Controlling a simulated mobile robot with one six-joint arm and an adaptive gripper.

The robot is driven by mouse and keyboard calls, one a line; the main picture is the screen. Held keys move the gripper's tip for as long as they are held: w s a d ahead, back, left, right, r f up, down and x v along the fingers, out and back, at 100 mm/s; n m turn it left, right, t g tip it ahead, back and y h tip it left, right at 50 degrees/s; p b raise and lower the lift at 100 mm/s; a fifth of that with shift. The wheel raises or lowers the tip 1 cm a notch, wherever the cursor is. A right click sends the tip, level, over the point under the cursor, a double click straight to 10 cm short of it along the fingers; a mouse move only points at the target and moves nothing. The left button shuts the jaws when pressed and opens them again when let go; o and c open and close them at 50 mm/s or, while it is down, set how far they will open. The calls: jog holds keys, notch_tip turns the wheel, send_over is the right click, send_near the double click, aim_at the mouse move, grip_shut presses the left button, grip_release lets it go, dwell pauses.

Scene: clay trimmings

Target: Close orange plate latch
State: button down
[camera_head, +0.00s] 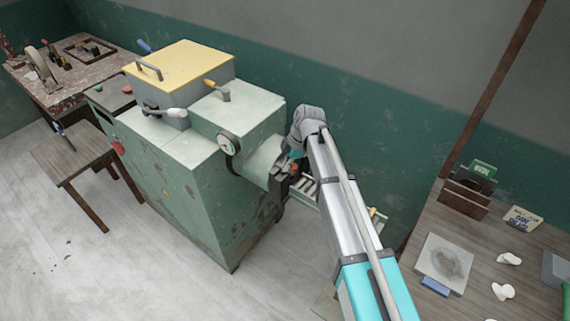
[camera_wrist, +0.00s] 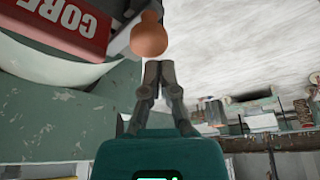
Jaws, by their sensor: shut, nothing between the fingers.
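In the head view, a small orange spot (camera_head: 293,168) shows at the machine's barrel end, partly hidden by my wrist. My gripper (camera_wrist: 158,66) is shut and empty, its fingertips together just below the knob in the wrist picture. I cannot tell whether they touch it. In the head view, my arm reaches to the barrel end, and the fingers cannot be made out.
The green machine (camera_head: 185,170) has a yellow lid (camera_head: 185,66), a gauge (camera_head: 228,143) and a pale barrel (camera_head: 262,155). A wooden table (camera_head: 470,255) with a grey slab and white lumps stands right. A small stool (camera_head: 80,155) stands left. The floor at front left is clear.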

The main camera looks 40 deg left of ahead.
notch_tip(320, 180, up, 10)
jog(key=p, duration=1)
dwell(0.9)
jog(key=w+d+m+t, duration=0.1)
jog(key=w+d+m, duration=0.35)
jog(key=d, duration=0.65)
jog(key=w+d+f+m, duration=0.1)
jog(key=w+d+m, duration=0.35)
jog(key=d, duration=0.55)
jog(key=w+d+m+t, duration=0.1)
jog(key=w+d+m, duration=0.35)
jog(key=d, duration=0.65)
jog(key=s+d+m+h, duration=0.1)
jog(key=s+d+m, duration=0.2)
jog(key=d+m, duration=0.5)
jog(key=s+d+f+m+t+h+b, duration=0.1)
jog(key=s+d+m, duration=0.2)
jog(key=d, duration=2)
jog(key=m, duration=0.4)
jog(key=shift+d+f+m, duration=0.15)
jog(key=shift+d+m, duration=0.2)
